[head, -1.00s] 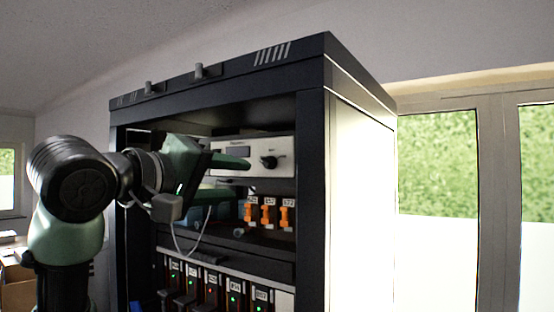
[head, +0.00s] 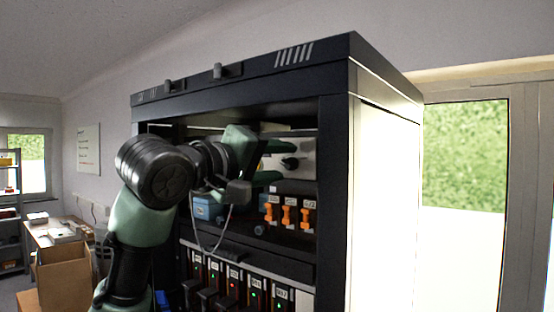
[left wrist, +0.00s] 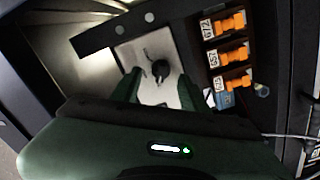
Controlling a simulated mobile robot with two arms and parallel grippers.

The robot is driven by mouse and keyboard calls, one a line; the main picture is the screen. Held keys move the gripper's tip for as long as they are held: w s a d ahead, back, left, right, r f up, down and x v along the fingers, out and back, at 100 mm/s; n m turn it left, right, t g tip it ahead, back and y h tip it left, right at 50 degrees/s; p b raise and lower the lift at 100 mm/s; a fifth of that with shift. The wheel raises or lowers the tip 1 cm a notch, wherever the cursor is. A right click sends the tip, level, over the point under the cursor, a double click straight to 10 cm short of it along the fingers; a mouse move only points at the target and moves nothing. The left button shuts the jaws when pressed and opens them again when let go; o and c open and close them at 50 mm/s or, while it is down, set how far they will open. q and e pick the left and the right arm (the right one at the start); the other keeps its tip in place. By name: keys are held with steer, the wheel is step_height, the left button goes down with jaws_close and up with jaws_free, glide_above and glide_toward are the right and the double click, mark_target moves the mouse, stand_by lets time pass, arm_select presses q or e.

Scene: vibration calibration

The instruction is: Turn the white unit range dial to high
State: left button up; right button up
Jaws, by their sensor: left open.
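The white unit (head: 308,172) is a pale panel in the upper bay of the dark rack. Its black range dial (head: 290,162) sticks out from the front; it also shows in the left wrist view (left wrist: 160,70). My left gripper (head: 277,160) is open in front of the panel, with green fingers above and below the dial's level. In the left wrist view the fingertips (left wrist: 158,88) point at the panel on either side of the dial, with no clear contact. The dial's setting is too small to read. My right gripper is not in view.
Several orange switches (head: 288,216) with labels sit just below the white unit. A blue box (head: 207,208) stands left of them, partly behind my arm. Below is a row of modules with lights (head: 232,283). The rack's side post (head: 333,200) closes the right side.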

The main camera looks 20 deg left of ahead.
arm_select(q)
steer(key=shift+s, duration=0.1)
steer(key=c, duration=0.7)
jaws_close()
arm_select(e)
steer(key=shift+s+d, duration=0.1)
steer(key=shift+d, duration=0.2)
